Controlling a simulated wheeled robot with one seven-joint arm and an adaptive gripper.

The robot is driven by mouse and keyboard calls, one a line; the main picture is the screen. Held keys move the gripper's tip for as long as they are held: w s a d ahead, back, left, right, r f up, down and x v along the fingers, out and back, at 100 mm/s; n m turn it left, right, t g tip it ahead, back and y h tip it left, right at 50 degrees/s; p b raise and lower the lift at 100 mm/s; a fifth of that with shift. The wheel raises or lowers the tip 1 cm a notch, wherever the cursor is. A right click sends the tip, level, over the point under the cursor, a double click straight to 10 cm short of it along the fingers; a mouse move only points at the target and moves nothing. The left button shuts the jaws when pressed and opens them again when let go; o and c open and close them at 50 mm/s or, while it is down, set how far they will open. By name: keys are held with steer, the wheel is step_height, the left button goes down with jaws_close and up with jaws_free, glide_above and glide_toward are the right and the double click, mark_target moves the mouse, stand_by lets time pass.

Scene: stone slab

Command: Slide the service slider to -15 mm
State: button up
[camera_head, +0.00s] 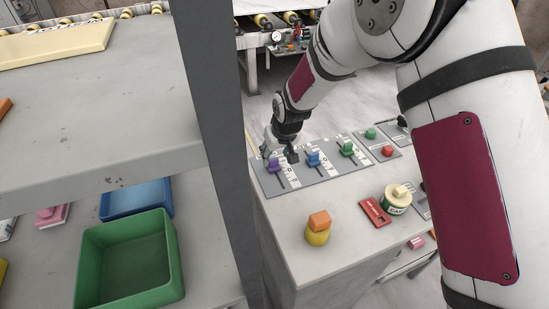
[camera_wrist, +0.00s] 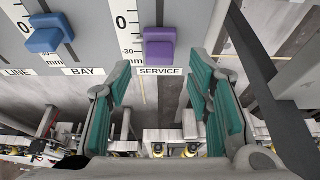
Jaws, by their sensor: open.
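The service slider is a purple knob (camera_wrist: 160,45) on a grey panel, above the label SERVICE (camera_wrist: 160,71) in the wrist view. A scale marked 0 and -30 mm runs to its left. The knob appears beside the lower part of that scale; I cannot read its exact value. In the head view the purple knob (camera_head: 273,165) is at the left end of the panel (camera_head: 325,170). My gripper (camera_wrist: 160,68) is open, its teal fingers spread to either side below the knob in the wrist picture, with nothing between them. In the head view my gripper (camera_head: 281,152) is close to the knob.
A blue knob (camera_head: 313,158) and a green knob (camera_head: 346,149) stand right of the purple one. Green (camera_head: 370,133) and red (camera_head: 388,151) buttons lie beyond. A yellow piece (camera_head: 317,237) topped with orange and a can (camera_head: 397,202) stand in front. A grey post (camera_head: 215,120) rises left.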

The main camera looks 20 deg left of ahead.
steer(key=v, duration=0.7)
steer(key=shift+r, duration=0.35)
steer(key=shift+s+d, duration=0.15)
